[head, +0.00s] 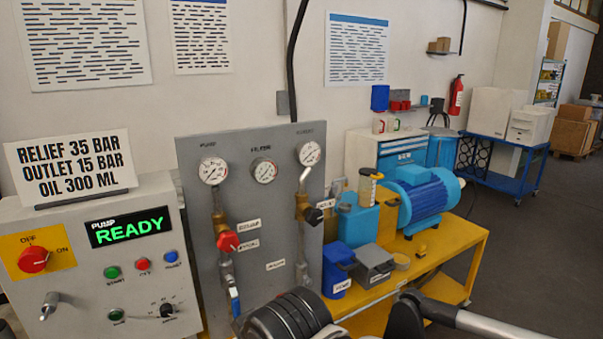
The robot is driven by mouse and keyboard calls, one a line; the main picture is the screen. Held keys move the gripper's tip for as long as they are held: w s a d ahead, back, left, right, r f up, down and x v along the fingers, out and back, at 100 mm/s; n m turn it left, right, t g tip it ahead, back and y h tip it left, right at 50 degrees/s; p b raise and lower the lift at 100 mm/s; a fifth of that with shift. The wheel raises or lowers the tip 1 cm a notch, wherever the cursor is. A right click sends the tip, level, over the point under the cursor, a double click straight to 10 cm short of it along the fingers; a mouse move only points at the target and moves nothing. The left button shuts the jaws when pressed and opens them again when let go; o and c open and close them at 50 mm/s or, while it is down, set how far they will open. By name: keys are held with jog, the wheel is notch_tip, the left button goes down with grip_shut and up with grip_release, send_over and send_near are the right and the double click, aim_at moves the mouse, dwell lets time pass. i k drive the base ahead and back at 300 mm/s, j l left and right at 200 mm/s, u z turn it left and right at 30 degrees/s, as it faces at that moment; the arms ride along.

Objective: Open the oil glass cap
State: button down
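A small upright cylinder (367,190) with a dark and tan top (371,173) stands on the teal tank (357,224), left of the blue motor; it looks like the oil glass with its cap, but it is too small to be sure. The top appears to be seated on the cylinder. Black and grey parts of my own arm fill the bottom edge of the head view, in front of the yellow bench. My gripper's fingertips do not show, and nothing of mine touches the cylinder.
The yellow bench (465,238) also bears the blue motor (420,197), a blue bin (337,270) and a grey box (373,263). A grey gauge panel (262,215) with valves stands left of the tank. A control box (95,270) reads READY.

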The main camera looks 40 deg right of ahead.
aim_at(367, 171)
jog(key=z, duration=1.75)
jog(key=i+j, duration=0.5)
jog(key=i+j+z, duration=0.15)
jog(key=i+j, duration=0.4)
jog(key=j, duration=0.1)
